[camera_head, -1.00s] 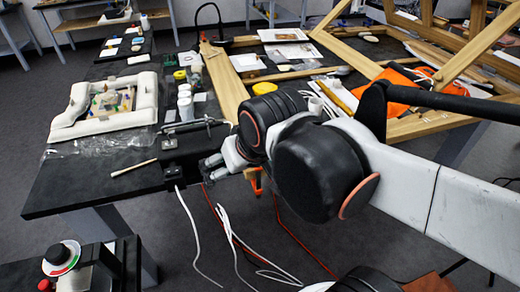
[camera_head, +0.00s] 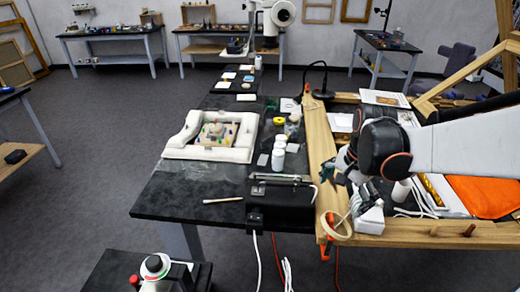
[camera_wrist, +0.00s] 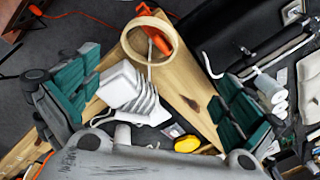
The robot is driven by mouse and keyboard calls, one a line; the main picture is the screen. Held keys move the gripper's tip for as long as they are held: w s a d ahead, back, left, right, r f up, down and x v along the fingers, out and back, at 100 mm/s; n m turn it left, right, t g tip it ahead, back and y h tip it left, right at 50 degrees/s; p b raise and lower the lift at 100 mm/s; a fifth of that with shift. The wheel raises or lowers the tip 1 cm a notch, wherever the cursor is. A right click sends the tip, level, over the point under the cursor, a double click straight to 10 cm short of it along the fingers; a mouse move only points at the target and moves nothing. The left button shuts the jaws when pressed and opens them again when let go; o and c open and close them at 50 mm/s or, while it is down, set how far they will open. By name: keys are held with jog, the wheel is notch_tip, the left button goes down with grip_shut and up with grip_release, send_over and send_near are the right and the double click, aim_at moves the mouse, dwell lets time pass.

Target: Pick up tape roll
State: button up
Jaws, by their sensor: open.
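The tape roll (camera_head: 340,237) is a pale tan ring lying at the front corner of the wooden frame, on its near rail. In the wrist view the tape roll (camera_wrist: 150,63) is at the top centre, beyond the fingertips, with an orange clamp behind it. My gripper (camera_wrist: 157,95) is open, its two teal-padded fingers wide apart with nothing held between them. In the head view my gripper (camera_head: 335,172) is partly hidden by my arm and hangs above the frame, behind the tape roll.
A white ribbed object (camera_wrist: 122,87) lies close beside the tape roll, between the fingers in the picture. The orange clamp (camera_head: 326,248) grips the table corner. White bottles (camera_head: 279,155), a black clamp device (camera_head: 283,203) and a white padded tray (camera_head: 181,150) stand to the left.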

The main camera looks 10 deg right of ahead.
jog(key=f+b, duration=0.1)
jog(key=f, duration=0.4)
jog(key=f+m+b, duration=0.1)
jog(key=f+b, duration=0.1)
jog(key=f, duration=0.2)
jog(key=w+d+f+m+b, duration=0.1)
jog(key=f+b, duration=0.1)
jog(key=f, duration=0.3)
jog(key=shift+f, duration=0.35)
jog(key=shift+s, duration=0.1)
jog(key=c, duration=0.9)
jog(key=shift+o, duration=0.2)
jog(key=shift+r, duration=0.15)
notch_tip(320, 180, up, 20)
jog(key=p, duration=0.6)
jog(key=shift+p, duration=0.3)
